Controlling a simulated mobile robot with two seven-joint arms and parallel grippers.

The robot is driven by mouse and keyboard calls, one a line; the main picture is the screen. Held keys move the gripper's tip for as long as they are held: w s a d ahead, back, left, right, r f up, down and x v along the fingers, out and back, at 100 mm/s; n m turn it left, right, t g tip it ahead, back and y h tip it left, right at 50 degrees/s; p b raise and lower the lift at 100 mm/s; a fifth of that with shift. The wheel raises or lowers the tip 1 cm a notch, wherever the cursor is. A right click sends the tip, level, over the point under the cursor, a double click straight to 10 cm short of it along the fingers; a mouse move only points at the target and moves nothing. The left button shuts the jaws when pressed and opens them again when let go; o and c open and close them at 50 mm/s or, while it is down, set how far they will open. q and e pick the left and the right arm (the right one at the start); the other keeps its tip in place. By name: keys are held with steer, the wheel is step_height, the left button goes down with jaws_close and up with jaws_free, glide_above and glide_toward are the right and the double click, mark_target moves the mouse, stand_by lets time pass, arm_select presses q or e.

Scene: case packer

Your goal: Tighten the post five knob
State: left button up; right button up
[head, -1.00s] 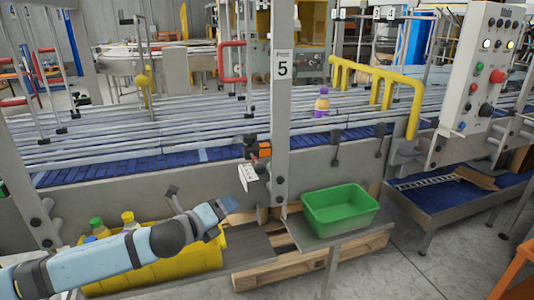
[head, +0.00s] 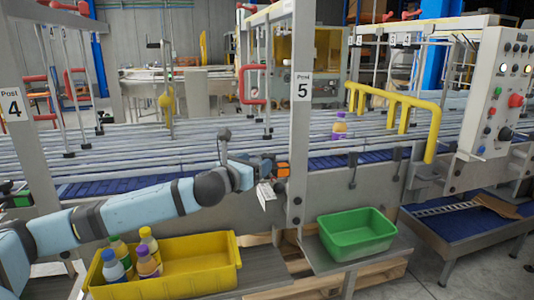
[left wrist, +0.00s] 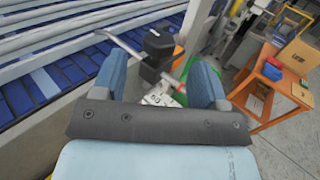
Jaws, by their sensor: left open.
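The post marked 5 (head: 301,120) stands upright at the conveyor's near side. At its left face, below the rail height, sits a small dark and orange fitting (head: 282,169) with a white tag (head: 265,196) hanging under it. My left gripper (head: 253,168) is open just left of this fitting, apart from the post. In the left wrist view a black knob-like part (left wrist: 159,42) and a rod show beyond and between the two open blue fingers (left wrist: 158,72). The white tag also shows there (left wrist: 160,97). I cannot tell whether the fingers touch the knob. My right gripper is not in view.
A yellow bin (head: 190,272) with several bottles and a green bin (head: 353,234) stand below the conveyor. A purple-capped bottle (head: 339,127) is on the conveyor. Post 4 (head: 20,125) is at left, a yellow guard rail (head: 400,105) and control panel (head: 498,95) at right.

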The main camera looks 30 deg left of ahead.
mark_target(265, 158)
arm_select(q)
steer(key=w, duration=0.6)
steer(key=shift+p, duration=0.4)
